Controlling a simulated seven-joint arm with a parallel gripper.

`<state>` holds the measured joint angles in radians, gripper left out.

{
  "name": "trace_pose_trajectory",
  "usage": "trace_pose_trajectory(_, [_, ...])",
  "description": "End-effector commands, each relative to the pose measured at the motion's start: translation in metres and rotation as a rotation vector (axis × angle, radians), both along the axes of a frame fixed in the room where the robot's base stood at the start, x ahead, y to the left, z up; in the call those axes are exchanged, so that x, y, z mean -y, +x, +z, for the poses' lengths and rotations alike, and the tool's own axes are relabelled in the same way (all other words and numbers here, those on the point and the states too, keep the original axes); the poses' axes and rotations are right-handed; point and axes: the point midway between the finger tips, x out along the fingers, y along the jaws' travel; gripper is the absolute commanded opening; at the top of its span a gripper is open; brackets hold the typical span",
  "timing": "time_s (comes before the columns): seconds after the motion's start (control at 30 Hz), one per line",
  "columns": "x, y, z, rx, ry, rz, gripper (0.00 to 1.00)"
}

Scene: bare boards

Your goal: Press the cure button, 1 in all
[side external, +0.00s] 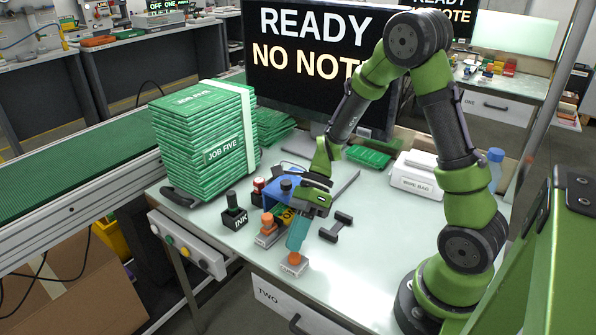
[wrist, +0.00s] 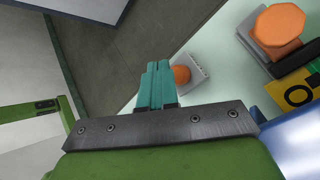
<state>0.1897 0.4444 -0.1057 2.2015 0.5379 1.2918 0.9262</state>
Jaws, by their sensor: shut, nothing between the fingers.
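My gripper (side external: 294,246) has teal fingers, shut with nothing between them. They point down and slightly left at a small orange button (side external: 294,258) on a pale labelled base (side external: 291,268) near the table's front edge. The label is too small to read surely. In the wrist view the closed fingertips (wrist: 158,66) are just left of the orange button (wrist: 181,75), which sits on its grey plate (wrist: 196,72). I cannot tell whether they touch it. A second orange-topped button (side external: 268,220) on a similar base stands behind and left; it shows larger in the wrist view (wrist: 279,24).
A black INK block (side external: 235,217) and a red-topped piece (side external: 258,186) stand left of my gripper. A dark dumbbell-shaped piece (side external: 336,227) lies right. Green JOB FIVE packs (side external: 205,140) are stacked high at left. A screen (side external: 315,60) reads "READY NO NOTE". Front right table is clear.

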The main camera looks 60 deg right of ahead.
Motion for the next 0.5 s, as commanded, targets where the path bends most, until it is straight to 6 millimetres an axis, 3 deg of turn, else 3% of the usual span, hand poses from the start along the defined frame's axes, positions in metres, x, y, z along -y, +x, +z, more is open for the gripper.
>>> trace_pose_trajectory(0.5, [0.0000,-0.0001,-0.0076,0.000,0.000,0.000,0.00])
